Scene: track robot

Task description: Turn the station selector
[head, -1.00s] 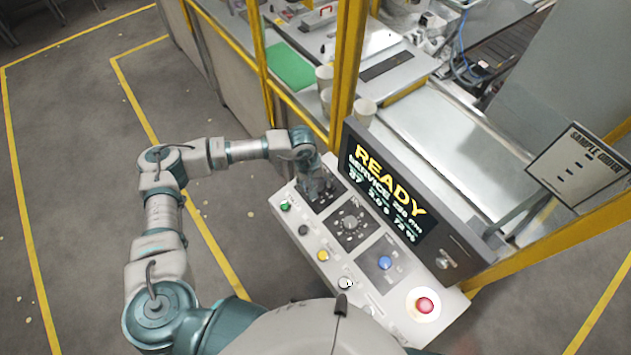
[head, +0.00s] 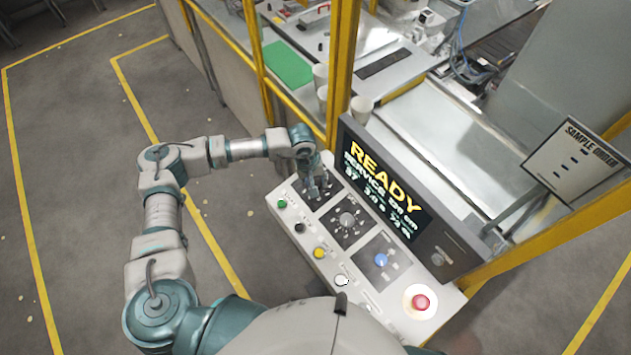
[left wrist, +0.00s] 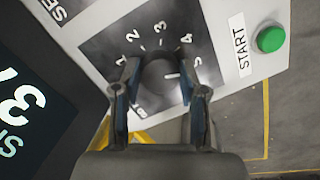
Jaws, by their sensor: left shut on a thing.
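The station selector (left wrist: 158,76) is a dark round knob on a dark plate with numbers around it, in the left wrist view. My left gripper (left wrist: 160,85) has one finger on each side of the knob and is shut on it. In the head view my left gripper (head: 316,188) reaches down over the selector's dark plate (head: 326,200) at the panel's upper left and mostly hides the knob. My right gripper is not in view.
The panel (head: 300,232) also bears a middle dial (head: 347,220), a blue knob (head: 381,260), a red button (head: 420,302) and a green START button (left wrist: 271,39). A screen (head: 383,188) reading READY stands behind. A yellow post (head: 343,70) rises close behind my gripper.

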